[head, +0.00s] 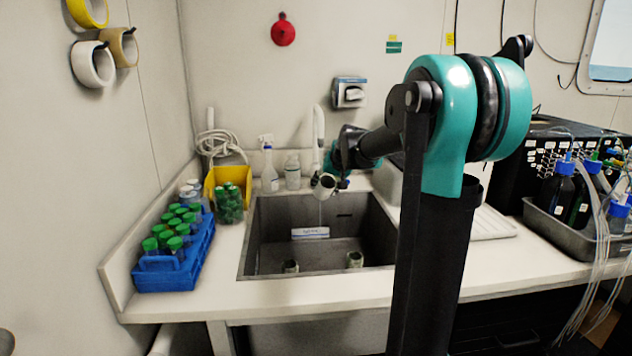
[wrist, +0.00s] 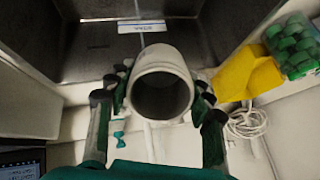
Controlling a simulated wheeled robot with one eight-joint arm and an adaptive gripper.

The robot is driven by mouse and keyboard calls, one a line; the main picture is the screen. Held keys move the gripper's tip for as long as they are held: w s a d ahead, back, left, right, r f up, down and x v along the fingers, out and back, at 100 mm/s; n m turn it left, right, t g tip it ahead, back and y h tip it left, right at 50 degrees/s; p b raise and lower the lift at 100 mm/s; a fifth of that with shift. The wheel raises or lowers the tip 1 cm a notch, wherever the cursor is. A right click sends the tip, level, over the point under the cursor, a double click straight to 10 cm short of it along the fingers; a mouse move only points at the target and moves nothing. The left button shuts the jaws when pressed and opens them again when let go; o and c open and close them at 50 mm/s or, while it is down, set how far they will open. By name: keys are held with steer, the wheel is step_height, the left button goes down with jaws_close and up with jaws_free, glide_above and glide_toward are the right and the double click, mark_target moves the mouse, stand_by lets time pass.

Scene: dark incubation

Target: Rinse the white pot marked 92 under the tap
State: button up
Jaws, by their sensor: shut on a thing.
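A white pot (head: 325,187) is held tilted above the sink, close to the white tap (head: 318,130). My gripper (head: 343,178) is shut on it. In the wrist view the white pot (wrist: 161,62) sits between the black fingers of my gripper (wrist: 160,88), its dark, empty-looking mouth towards the camera. I cannot read a 92 on it. A faint pale streak runs down below the pot in the head view; I cannot tell for certain that it is water. The steel sink (head: 258,225) lies below.
Bottles stand behind the sink. The front counter strip (head: 270,303) is clear.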

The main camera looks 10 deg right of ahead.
mark_target(331, 180)
stand_by(0.5)
steer(key=s+r, duration=0.2)
steer(key=s+d+r, duration=0.1)
steer(key=s+r, duration=0.1)
steer(key=s, duration=0.1)
stand_by(0.5)
stand_by(0.3)
steer(key=d+f+m+h, duration=0.1)
steer(key=d+f+m, duration=0.1)
steer(key=f, duration=1.2)
steer(key=d+f+m+h, duration=0.1)
steer(key=d+f+m, duration=0.1)
steer(key=f, duration=1.1)
steer(key=shift+s+f+t+h, duration=0.3)
steer(key=shift+f+h, duration=0.05)
steer(key=shift+h, duration=0.05)
